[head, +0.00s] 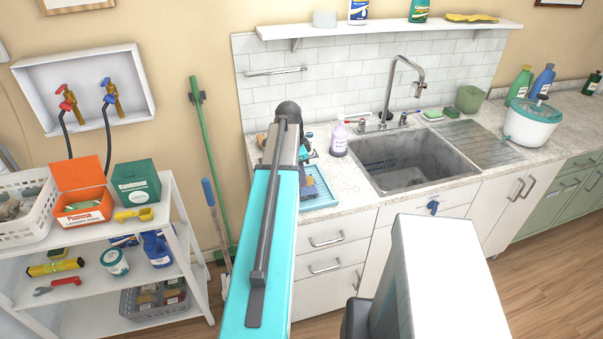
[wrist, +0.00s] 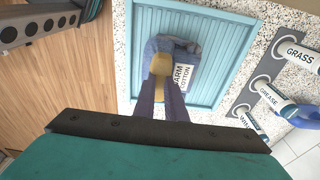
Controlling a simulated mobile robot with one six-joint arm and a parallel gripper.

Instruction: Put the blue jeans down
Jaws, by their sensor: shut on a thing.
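The blue jeans (wrist: 165,42) show in the wrist view as a small folded blue bundle at the fingertips. My gripper (wrist: 161,82) is shut on them, its two dark fingers reaching up from the bottom of the view. A yellowish patch shows at the fingertips. The jeans are over the light blue ribbed tray (wrist: 208,22), beside a white label reading "COTTON". I cannot tell whether they touch the tray.
Bottles marked "GRASS" (wrist: 296,52) and "GREASE" (wrist: 275,98) stand on a grey strip right of the tray in the wrist view. A white shelf cart (head: 185,240) is at left.

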